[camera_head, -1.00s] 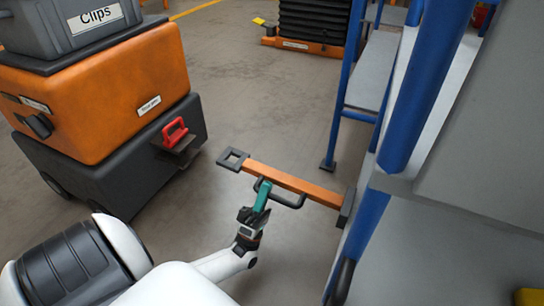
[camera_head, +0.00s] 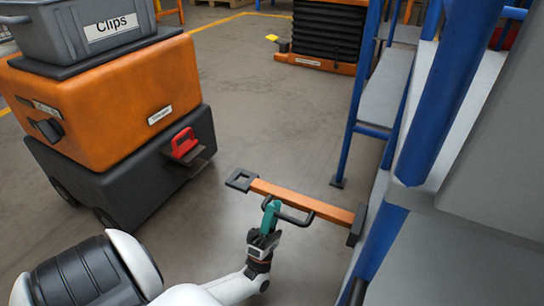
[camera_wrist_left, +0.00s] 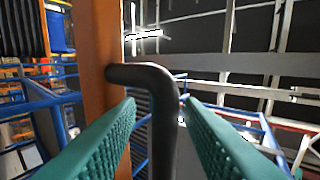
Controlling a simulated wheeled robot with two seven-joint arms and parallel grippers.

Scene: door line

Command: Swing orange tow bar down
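The orange tow bar (camera_head: 302,200) sticks out about level to the left from the grey and blue body at the right. A black square eye (camera_head: 240,180) is on its free end. A black handle (camera_head: 296,220) is fixed to its near side and also shows in the left wrist view (camera_wrist_left: 165,115). My left gripper (camera_head: 270,208) is at the left part of this handle. In the left wrist view its teal fingers (camera_wrist_left: 158,102) stand on both sides of the handle, with a gap on the left and the right finger close to it. My right gripper is not in view.
An orange and black cart (camera_head: 110,100) with a red latch (camera_head: 184,142) and a grey "Clips" bin (camera_head: 85,28) stands at the left. A blue post (camera_head: 440,90) and a grey cabinet (camera_head: 500,150) fill the right. Floor (camera_head: 270,100) between them is clear.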

